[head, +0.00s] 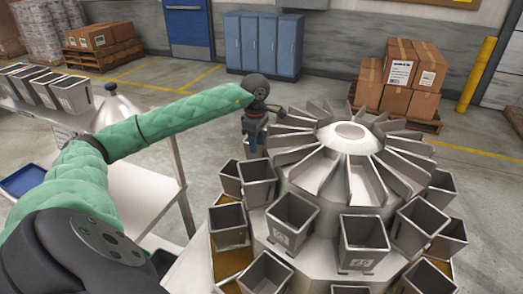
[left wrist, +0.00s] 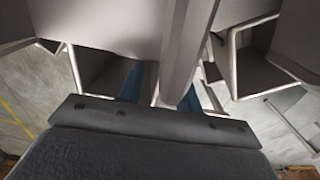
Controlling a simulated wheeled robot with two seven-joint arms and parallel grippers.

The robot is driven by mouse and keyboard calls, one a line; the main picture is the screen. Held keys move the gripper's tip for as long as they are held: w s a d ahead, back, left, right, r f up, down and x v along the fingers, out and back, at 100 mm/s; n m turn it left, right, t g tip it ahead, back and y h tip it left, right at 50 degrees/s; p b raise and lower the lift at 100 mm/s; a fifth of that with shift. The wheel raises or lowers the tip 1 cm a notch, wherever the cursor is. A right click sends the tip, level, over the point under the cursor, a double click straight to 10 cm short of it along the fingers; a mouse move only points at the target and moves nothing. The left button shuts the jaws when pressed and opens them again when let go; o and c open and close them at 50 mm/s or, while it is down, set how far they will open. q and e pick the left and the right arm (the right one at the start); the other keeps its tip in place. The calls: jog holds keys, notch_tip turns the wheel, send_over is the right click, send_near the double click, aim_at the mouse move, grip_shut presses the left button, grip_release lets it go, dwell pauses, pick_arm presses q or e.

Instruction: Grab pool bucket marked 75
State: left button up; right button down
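Steel pool buckets hang in a ring around the weigher (head: 345,140), below its fanned chutes. A front bucket (head: 365,240) and one to its left (head: 292,220) carry small number labels, too small to read surely. I cannot tell which bucket is marked 75. My left gripper (head: 256,143) is at the weigher's far left side, pointing down, above and behind a bucket (head: 258,182). In the left wrist view its blue fingers (left wrist: 161,90) are apart, partly hidden behind grey metal panels. I see no bucket clamped between them. My right gripper is out of view.
A bench with a row of buckets (head: 72,95) and a blue tray (head: 22,180) stands at left. Blue lockers (head: 262,45) and pallets of cartons (head: 398,78) are at the back. Steel chutes crowd my left gripper; floor beyond is clear.

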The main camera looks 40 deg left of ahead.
pick_arm(q)
jog(key=shift+f, duration=0.1)
dwell(0.5)
grip_shut()
dwell(1.2)
